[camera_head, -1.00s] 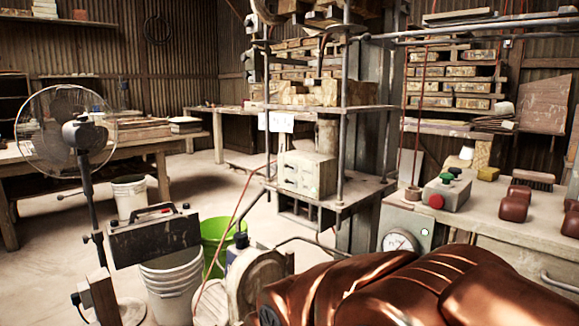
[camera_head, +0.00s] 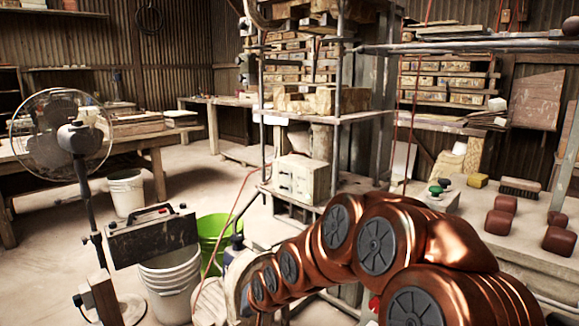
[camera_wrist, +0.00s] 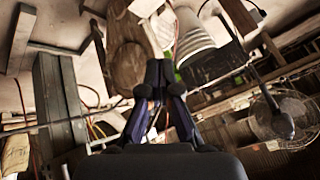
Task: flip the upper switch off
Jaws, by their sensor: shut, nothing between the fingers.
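I cannot make out the upper switch for certain in either view. A pale box (camera_head: 303,178) with small dark marks on its front stands on the lower shelf of the press frame (camera_head: 338,130); the marks are too small to tell as switches. My copper arm crosses the lower right of the head view, in front of the press's lower part, and its far end points left. In the wrist view my gripper (camera_wrist: 160,75) is shut and empty, its dark fingers together. Its tips show against the buckets and a round wooden part, with no visible contact.
A standing fan (camera_head: 62,130), white buckets (camera_head: 170,285) with a dark case on top, and a green bucket (camera_head: 213,232) stand left of the press. The bench (camera_head: 475,215) at right holds a button box (camera_head: 440,197) and red-brown blocks (camera_head: 504,204). Open floor lies behind the buckets.

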